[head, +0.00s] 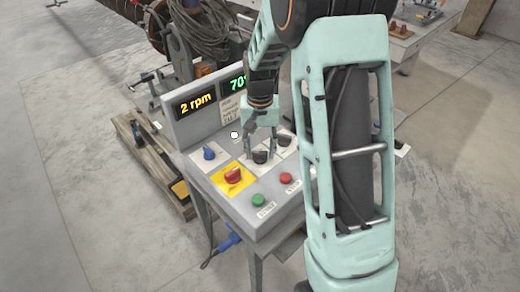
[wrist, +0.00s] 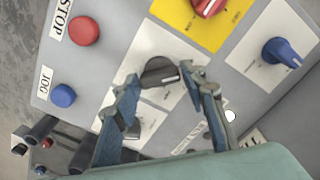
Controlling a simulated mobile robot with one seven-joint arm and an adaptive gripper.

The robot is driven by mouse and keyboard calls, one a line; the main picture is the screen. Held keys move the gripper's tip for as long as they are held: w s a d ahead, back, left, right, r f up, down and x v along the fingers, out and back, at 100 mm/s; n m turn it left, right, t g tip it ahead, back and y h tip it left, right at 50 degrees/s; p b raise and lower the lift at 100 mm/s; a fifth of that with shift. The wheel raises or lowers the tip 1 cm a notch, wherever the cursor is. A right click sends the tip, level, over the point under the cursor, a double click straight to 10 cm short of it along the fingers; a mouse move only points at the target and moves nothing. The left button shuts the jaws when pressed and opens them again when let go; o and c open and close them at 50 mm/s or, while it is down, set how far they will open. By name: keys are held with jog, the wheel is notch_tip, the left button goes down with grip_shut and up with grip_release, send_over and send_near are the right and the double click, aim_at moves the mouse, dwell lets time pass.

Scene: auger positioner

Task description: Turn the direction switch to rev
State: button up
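A black rotary knob sits on a white label plate on the grey control panel, in the head view (head: 260,157) and the wrist view (wrist: 158,73); its lettering is too small to read, so I cannot confirm it is the direction switch. A pale pointer line shows on it in the wrist view. My gripper (head: 262,150) points down over this knob. In the wrist view its two fingers (wrist: 163,78) are apart, one on each side of the knob. I cannot tell whether they touch it.
A blue knob (head: 209,153), a red switch on a yellow plate (head: 233,175), a green button (head: 258,200) and a red stop button (head: 286,178) surround it. Displays (head: 195,103) stand behind the panel. A blue jog button (wrist: 63,95) shows in the wrist view.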

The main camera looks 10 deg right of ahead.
aim_at(260, 152)
jog(key=shift+o, duration=1.3)
jog(key=shift+r, duration=0.15)
notch_tip(260, 152, up, 12)
